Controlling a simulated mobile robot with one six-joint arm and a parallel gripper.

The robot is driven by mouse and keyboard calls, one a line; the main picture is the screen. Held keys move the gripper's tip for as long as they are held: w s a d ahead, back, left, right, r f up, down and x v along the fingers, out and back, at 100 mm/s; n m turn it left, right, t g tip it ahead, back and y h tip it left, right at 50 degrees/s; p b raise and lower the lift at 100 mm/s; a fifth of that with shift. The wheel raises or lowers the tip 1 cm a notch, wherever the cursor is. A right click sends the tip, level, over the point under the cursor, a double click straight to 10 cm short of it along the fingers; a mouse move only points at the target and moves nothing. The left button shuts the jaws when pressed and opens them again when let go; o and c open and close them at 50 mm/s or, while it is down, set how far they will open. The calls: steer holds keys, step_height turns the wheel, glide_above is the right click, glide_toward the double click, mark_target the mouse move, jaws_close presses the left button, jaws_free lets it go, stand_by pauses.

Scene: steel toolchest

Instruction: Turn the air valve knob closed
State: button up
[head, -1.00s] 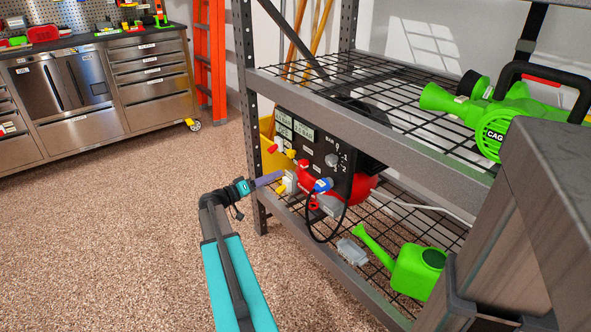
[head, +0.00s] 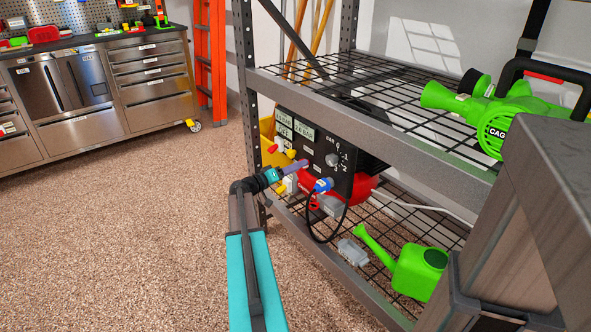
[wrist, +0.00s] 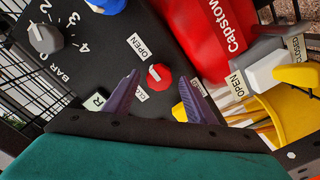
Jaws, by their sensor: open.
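A small round red knob (wrist: 159,77) sits on the dark panel of the compressor (head: 312,140). An OPEN label and a partly hidden second label lie beside it. In the wrist view my gripper (wrist: 157,85) is open, its two purple fingers on either side of the knob, with gaps visible. I cannot tell how deep the fingertips reach. In the head view my gripper (head: 303,163) is in front of the panel, and its fingers hide the knob.
A grey gauge dial (wrist: 45,38) and blue knob (wrist: 106,5) share the panel. A yellow-handled valve (wrist: 298,75) and red tank (wrist: 205,35) are close on the right. The upper shelf edge (head: 370,120) runs above; a green watering can (head: 418,270) stands below right.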

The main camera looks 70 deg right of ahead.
steer(key=c, duration=1)
steer(key=shift+c, duration=0.2)
